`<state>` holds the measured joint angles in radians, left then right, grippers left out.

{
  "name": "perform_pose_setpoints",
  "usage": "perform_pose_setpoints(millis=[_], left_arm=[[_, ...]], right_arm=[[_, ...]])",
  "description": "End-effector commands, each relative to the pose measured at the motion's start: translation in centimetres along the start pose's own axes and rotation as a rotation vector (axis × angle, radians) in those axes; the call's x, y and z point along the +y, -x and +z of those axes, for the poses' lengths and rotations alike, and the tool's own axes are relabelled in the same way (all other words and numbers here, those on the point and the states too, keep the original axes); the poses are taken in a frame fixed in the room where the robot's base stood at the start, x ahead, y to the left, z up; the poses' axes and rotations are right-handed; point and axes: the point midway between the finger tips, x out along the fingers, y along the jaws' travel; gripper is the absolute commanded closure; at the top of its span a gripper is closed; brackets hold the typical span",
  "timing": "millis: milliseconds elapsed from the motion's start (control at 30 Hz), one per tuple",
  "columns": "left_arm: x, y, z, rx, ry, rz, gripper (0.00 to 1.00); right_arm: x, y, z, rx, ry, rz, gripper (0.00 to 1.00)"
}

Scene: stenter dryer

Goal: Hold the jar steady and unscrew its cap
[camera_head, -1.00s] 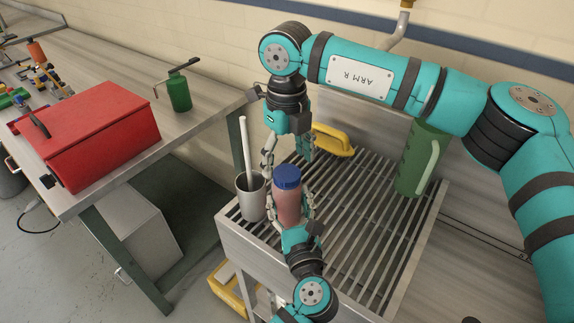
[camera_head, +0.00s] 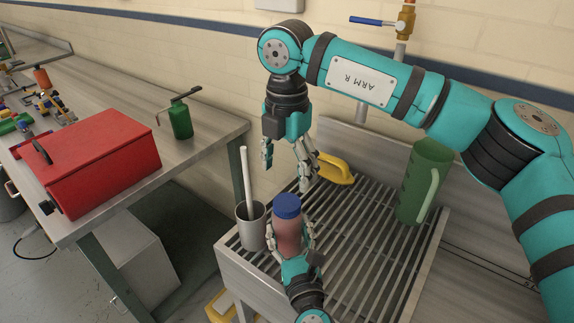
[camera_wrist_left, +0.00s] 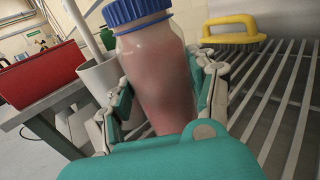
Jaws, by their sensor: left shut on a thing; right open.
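The jar (camera_head: 289,238) is reddish with a blue cap (camera_head: 287,206) and stands upright on the slatted rack, at its front left. My left gripper (camera_head: 292,248) is shut around the jar's body from the front. The left wrist view shows the jar (camera_wrist_left: 160,75) between its fingers and the blue cap (camera_wrist_left: 135,12) on top, partly cut off by the picture's edge. My right gripper (camera_head: 287,168) is open and empty, pointing down above and behind the cap, apart from it.
A grey cup (camera_head: 251,228) with a white rod stands just left of the jar. A yellow-handled brush (camera_head: 336,170) lies behind it. A green jug (camera_head: 424,185) stands at the right of the rack (camera_head: 385,245). A red toolbox (camera_head: 95,165) sits on the left bench.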

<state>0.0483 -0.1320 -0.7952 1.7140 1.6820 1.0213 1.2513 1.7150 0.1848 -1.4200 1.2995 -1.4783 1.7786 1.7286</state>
Motion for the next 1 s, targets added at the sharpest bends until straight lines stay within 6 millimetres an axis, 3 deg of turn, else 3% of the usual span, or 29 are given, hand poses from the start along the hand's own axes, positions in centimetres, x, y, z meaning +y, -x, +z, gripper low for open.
perform_pose_setpoints(millis=[167,600,1000], left_arm=[[0.0,0.0,0.1,-0.002,0.001,0.000,1.00],[0.0,0.0,0.1,-0.002,0.001,0.000,1.00],[0.0,0.0,0.1,-0.001,0.001,0.000,1.00]], right_arm=[[-0.1,-1.1,0.0,0.001,-0.039,-0.003,0.28],[0.0,-7.2,0.0,0.001,-0.037,-0.002,0.28],[0.0,-7.9,0.0,0.000,-0.036,0.000,0.29]])
